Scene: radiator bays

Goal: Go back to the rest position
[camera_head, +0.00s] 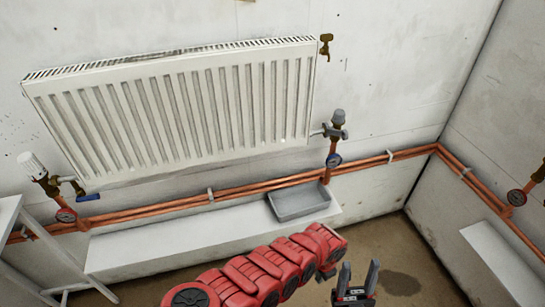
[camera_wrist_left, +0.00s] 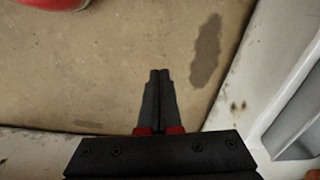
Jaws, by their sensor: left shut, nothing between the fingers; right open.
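My red left arm (camera_head: 250,272) reaches across the bottom of the head view from the left. My left gripper (camera_head: 326,273) hangs at its end, small and partly hidden by the arm. In the left wrist view, the left gripper (camera_wrist_left: 159,75) has its two dark fingers together over bare floor, with nothing between them. My right gripper (camera_head: 357,277) is just to the right of the left one, fingers up and apart, empty. Both grippers are in front of the bench and apart from the radiator (camera_head: 180,105).
A grey tray (camera_head: 300,203) sits on the low white bench (camera_head: 180,240). Copper pipes (camera_head: 250,188) run along the wall with valves and gauges. A white frame (camera_head: 12,215) stands at left. Another white ledge (camera_head: 500,265) is at right. The floor (camera_head: 395,245) between has a dark stain.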

